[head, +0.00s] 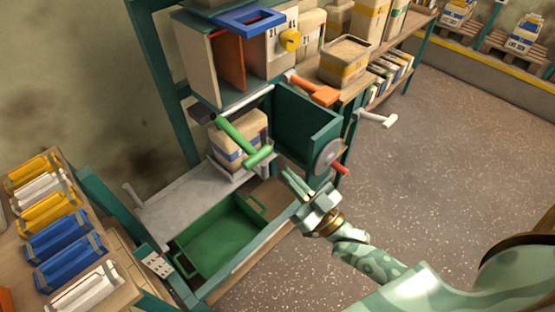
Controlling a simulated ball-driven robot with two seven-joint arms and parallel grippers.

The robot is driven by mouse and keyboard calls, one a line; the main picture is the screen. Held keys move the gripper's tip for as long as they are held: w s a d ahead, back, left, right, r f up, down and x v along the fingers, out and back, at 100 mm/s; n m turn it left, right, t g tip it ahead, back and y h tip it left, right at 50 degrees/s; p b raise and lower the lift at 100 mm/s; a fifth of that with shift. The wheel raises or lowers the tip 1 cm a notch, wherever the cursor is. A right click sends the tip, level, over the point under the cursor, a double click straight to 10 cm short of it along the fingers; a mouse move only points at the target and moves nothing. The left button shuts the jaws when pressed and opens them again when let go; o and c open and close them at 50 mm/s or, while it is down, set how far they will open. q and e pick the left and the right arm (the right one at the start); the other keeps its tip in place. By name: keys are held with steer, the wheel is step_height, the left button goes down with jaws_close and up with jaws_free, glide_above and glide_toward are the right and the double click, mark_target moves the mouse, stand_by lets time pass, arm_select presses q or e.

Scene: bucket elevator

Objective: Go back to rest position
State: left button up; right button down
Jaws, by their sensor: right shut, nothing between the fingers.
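My right gripper (299,186) is shut and empty. It hangs in front of the green-framed machine, near the end of the green lever (243,142) and left of the disc with a red handle (328,158). I cannot tell whether it touches the frame behind it. My right arm reaches in from the lower right. My left gripper is not in view.
A green bin (222,245) sits low in the machine beside a grey plate (180,202). An orange lever (315,91) and a white handle (377,118) stick out toward the aisle. The right floor (440,130) is clear.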

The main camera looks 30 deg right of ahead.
steer(key=shift+v, duration=0.75)
steer(key=shift+a+f, duration=0.1)
steer(key=s+d+f+g+h, duration=0.1)
steer(key=d+f+g+h, duration=0.15)
steer(key=f, duration=0.75)
steer(key=s+d+f+g+h, duration=0.15)
steer(key=f+g, duration=0.25)
steer(key=f, duration=0.6)
steer(key=s+d+f+g+h, duration=0.2)
steer(key=s+f+g, duration=0.3)
steer(key=s+f, duration=0.5)
steer(key=s+f+g, duration=0.3)
steer(key=s+f, duration=0.1)
steer(key=s, duration=0.6)
steer(key=s+a+f+g+h+p, duration=0.1)
steer(key=s+f+g, duration=0.2)
steer(key=s, duration=0.7)
steer(key=s+f+g, duration=0.3)
steer(key=s+f, duration=0.2)
steer(key=s, duration=0.5)
steer(key=shift+a+f+h+p, duration=0.15)
steer(key=shift+a+h+p, duration=0.1)
steer(key=shift+h+p, duration=0.05)
